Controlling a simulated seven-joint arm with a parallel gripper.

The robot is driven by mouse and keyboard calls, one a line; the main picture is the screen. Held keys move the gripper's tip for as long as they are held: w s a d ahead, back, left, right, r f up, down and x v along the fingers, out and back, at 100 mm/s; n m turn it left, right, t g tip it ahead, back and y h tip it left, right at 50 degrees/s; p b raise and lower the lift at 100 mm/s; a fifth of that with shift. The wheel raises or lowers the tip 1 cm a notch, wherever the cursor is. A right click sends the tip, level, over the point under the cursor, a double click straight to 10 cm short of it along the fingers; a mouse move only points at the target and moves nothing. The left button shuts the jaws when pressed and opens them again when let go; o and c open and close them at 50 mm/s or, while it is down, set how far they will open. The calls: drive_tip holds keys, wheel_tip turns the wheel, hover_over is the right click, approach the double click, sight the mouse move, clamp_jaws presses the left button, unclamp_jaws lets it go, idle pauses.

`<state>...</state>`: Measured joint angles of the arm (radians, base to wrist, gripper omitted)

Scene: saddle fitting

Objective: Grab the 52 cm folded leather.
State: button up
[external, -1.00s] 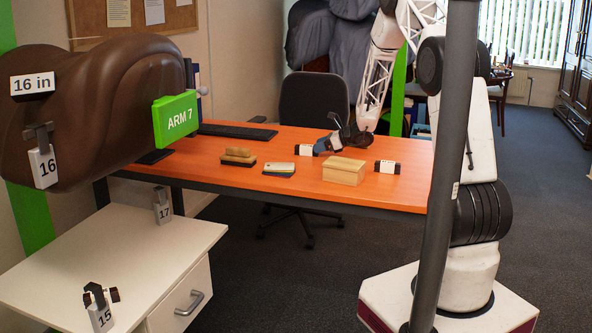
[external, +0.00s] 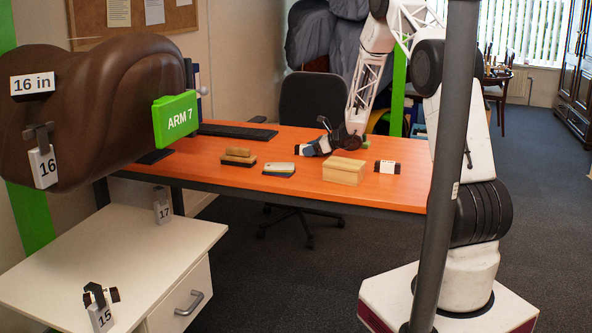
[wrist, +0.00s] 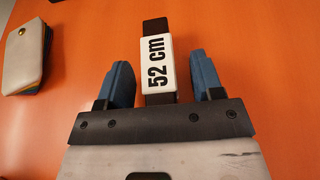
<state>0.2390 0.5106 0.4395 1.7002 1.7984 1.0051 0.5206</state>
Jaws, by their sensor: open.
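The 52 cm folded leather is a dark brown strap with a white label (wrist: 156,63) reading "52 cm". In the wrist view it lies on the orange desk, between the blue fingers of my gripper (wrist: 164,80), with a gap on each side. My gripper is open, and its fingers flank the near part of the label. In the external view my gripper (external: 312,148) is low over the desk at the leather's place, and the leather (external: 298,150) is mostly hidden by it.
A wooden box (external: 343,171) stands just in front of my gripper. Another labelled leather (external: 387,167) lies to its right. A stack of small cards (external: 279,169) and a brush (external: 238,157) lie to the left. A keyboard (external: 237,131) is at the back left.

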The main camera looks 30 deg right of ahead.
drive_tip(key=shift+c, duration=0.2)
drive_tip(key=c, duration=1)
drive_tip(key=shift+r, duration=0.1)
drive_tip(key=shift+c, duration=0.2)
drive_tip(key=shift+r, duration=4.95)
